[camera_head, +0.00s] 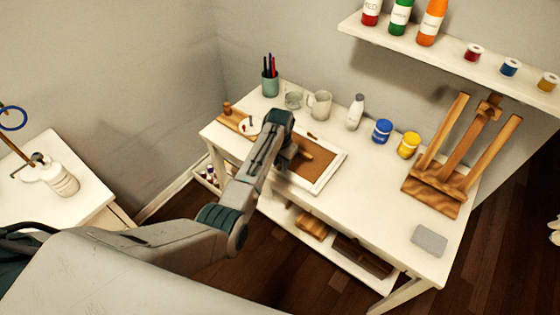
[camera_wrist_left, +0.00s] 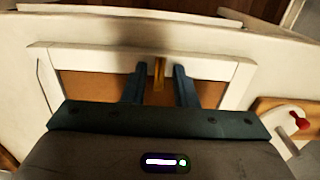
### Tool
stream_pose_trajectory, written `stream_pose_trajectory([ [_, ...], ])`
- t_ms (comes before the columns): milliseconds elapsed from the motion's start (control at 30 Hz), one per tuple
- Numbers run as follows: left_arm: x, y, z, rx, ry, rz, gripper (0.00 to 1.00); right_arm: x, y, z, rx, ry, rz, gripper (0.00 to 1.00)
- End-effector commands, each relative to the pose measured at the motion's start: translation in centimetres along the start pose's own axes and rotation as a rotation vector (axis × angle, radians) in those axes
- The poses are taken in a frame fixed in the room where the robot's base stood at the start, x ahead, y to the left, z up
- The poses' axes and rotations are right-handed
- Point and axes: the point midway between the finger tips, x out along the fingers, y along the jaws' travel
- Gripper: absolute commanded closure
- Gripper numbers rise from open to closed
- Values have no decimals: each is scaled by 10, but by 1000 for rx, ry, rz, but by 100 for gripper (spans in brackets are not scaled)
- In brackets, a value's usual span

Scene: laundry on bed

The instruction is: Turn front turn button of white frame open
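The white frame (camera_head: 331,172) lies on the white table with its brown backing (camera_head: 318,158) facing up. It also shows in the wrist view as a white rim (camera_wrist_left: 215,67) around a brown panel (camera_wrist_left: 84,88). A narrow brass turn button (camera_wrist_left: 159,72) sits at the middle of one rim side, pointing across the rim's inner edge. My left gripper (camera_wrist_left: 158,80) is above the frame, open, with one finger on each side of the button and visible gaps between. In the head view my left arm covers the frame's left part and the button cannot be made out. My right gripper is not in view.
A wooden board with a white palette (camera_head: 249,125) lies left of the frame. A cup of pens (camera_head: 270,83), a glass (camera_head: 293,98), a mug (camera_head: 319,104), a white bottle (camera_head: 355,112) and paint jars (camera_head: 382,130) stand behind. An easel (camera_head: 450,165) stands right.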

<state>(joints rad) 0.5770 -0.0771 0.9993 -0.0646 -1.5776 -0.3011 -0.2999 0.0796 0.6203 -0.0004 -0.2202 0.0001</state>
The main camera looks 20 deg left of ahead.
Motion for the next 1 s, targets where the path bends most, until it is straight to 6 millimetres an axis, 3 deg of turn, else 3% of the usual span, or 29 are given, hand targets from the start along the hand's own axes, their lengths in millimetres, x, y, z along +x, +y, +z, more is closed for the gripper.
stream_pose_trajectory([
  [200, 0, 0, 0, 0, 0, 0, 75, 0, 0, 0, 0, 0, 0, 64],
  [333, 0, 0, 0, 0, 0, 0, 98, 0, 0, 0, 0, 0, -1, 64],
  [367, 0, 0, 0, 0, 0, 0, 100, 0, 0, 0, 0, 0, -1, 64],
  [767, -1, 0, 0, 35, -1, 0, 100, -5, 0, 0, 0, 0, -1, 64],
  [1000, -3, 0, 0, 168, -2, 1, 100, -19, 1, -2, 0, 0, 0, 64],
])
